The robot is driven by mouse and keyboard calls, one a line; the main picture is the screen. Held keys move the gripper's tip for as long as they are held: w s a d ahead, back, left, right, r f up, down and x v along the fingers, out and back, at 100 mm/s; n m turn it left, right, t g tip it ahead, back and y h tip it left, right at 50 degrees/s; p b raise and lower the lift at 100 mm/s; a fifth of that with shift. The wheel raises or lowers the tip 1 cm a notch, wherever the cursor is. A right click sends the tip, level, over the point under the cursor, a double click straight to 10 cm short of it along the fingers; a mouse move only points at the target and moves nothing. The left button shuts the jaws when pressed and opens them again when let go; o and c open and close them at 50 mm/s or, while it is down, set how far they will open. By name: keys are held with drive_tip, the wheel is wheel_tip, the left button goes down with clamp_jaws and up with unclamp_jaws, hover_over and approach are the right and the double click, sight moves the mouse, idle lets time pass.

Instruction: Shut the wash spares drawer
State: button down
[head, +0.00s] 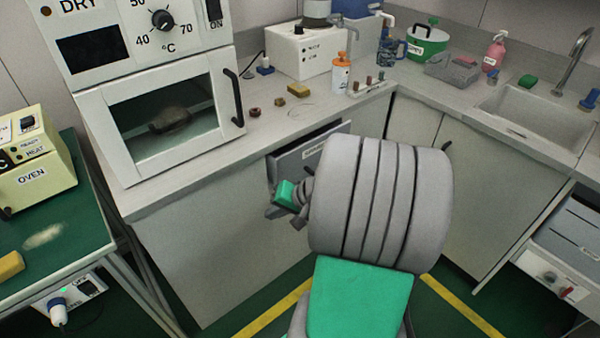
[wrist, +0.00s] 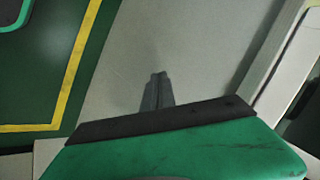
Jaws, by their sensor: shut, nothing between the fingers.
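The wash spares drawer (head: 291,163) is under the counter in the middle of the head view. Its grey front stands out from the cabinet, with a dark gap along its top edge, so it is partly open. It has a small label I cannot read, and my arm hides its right part. My gripper (head: 273,212) is at the lower left of the drawer front; I cannot tell whether it touches it. In the wrist view my gripper's fingers (wrist: 158,78) are together and empty, in front of a pale grey panel.
The counter (head: 221,166) above holds a drying oven (head: 165,115), a white device (head: 300,55) and small loose items. A sink (head: 530,118) is at the right. A green bench (head: 75,220) is at the left.

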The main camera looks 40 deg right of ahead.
drive_tip(key=s+d+m+t+h, duration=0.15)
drive_tip(key=d+m+t, duration=0.4)
drive_tip(key=d, duration=0.55)
drive_tip(key=m+t+h, duration=0.2)
drive_tip(key=m, duration=0.2)
approach(296, 166)
drive_tip(key=shift+n+y, duration=0.25)
drive_tip(key=b+x, duration=0.3)
drive_tip(key=x, duration=0.3)
drive_tip(key=shift+w, duration=0.15)
drive_tip(key=shift+d, duration=0.1)
